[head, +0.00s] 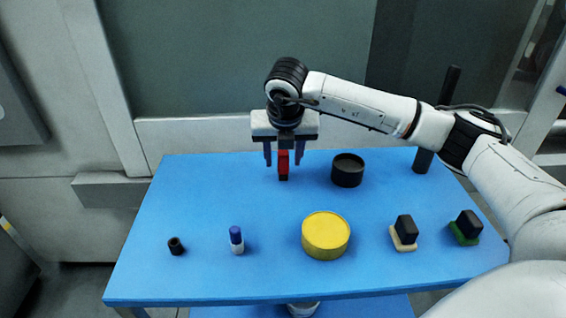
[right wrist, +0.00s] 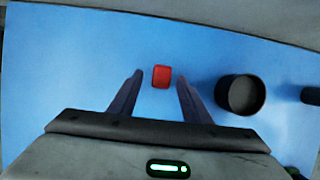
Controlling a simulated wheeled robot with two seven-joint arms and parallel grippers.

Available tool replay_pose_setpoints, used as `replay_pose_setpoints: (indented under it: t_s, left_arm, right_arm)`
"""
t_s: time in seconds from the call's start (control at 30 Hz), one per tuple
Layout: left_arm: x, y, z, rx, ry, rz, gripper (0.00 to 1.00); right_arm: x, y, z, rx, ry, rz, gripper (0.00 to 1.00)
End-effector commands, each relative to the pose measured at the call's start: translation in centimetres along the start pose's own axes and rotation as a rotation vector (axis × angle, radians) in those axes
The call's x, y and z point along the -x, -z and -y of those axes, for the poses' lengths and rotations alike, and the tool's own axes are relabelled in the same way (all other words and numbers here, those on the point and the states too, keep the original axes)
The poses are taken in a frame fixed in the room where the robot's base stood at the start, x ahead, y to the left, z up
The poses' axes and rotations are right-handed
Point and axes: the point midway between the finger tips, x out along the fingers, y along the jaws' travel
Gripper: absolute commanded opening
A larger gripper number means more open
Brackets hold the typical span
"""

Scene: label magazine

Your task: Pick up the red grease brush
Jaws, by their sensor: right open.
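The red grease brush (head: 283,165) stands upright near the back of the blue table, with a dark lower end. In the right wrist view its red top (right wrist: 161,76) shows between and slightly beyond the fingertips. My right gripper (head: 284,163) points down over it, open, with one finger on each side of the brush. In the right wrist view the fingers of the right gripper (right wrist: 160,78) are apart, with blue gaps on both sides of the brush. My left gripper is not in view.
On the blue table (head: 190,200), a black round container (head: 347,171) stands just right of the brush. A dark post (head: 424,160) stands at the back right. Nearer are a black ring (head: 176,246), blue-capped tube (head: 237,240), yellow tin (head: 326,236) and two black-topped blocks (head: 404,232) (head: 466,227).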

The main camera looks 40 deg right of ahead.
Motion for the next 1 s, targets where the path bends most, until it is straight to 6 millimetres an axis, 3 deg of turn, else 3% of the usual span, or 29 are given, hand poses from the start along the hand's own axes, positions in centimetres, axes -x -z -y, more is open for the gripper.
replay_pose_setpoints:
  t_s: [0.2,0.47,0.5,0.77,1.0]
  left_arm:
    - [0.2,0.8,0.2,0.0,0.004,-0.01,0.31]
    - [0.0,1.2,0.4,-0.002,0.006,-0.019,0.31]
    - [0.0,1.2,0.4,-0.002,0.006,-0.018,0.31]
    - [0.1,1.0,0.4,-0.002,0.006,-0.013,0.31]
    - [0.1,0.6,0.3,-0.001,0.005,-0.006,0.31]
  right_arm:
    - [-2.9,0.0,0.2,-0.001,0.002,-0.002,0.44]
    - [-3.3,-0.1,0.2,-0.001,0.001,0.0,0.44]
    - [-3.3,-0.1,0.2,-0.001,0.001,0.0,0.42]
    - [-3.3,-0.1,0.1,-0.001,0.001,0.0,0.0]
    - [-3.1,-0.1,0.1,-0.001,0.0,0.001,0.0]
